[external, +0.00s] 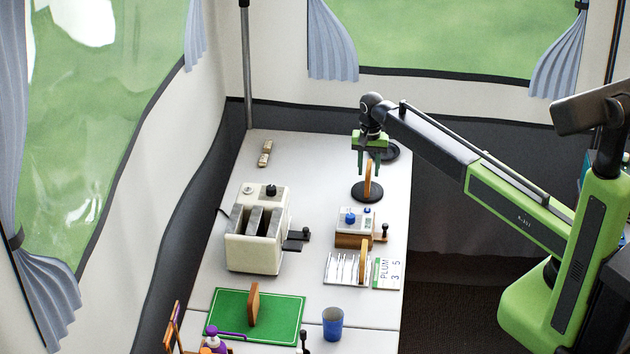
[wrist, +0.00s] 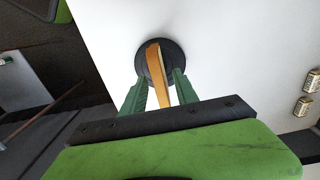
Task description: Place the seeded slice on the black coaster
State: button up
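A brown-crusted bread slice (external: 367,184) stands upright on a round black coaster (external: 357,195) toward the far right of the table. In the wrist view the slice (wrist: 155,62) is seen edge-on over the coaster (wrist: 178,56). Seeds cannot be made out. My gripper (external: 369,170) is right above the coaster, pointing down. In the wrist view its green fingers (wrist: 160,84) are spread on either side of the slice, with small gaps showing. Other slices stand upright on the green board (external: 254,303) and in the metal rack (external: 363,264).
A second black round object (external: 390,152) lies behind my gripper. A cream toaster (external: 254,250) stands left, a small device (external: 353,224) nearer, and a blue cup (external: 332,324) in front. Small tan blocks (external: 265,154) lie at the far left. The table between is clear.

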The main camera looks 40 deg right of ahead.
notch_tip(320, 180, up, 12)
jog(key=r+p, duration=0.1)
jog(key=p, duration=1.1)
jog(key=s+d+n, duration=0.1)
jog(key=s+n, duration=0.8)
jog(key=s, duration=2)
jog(key=shift+d+f, duration=0.15)
jog(key=shift+f, duration=0.25)
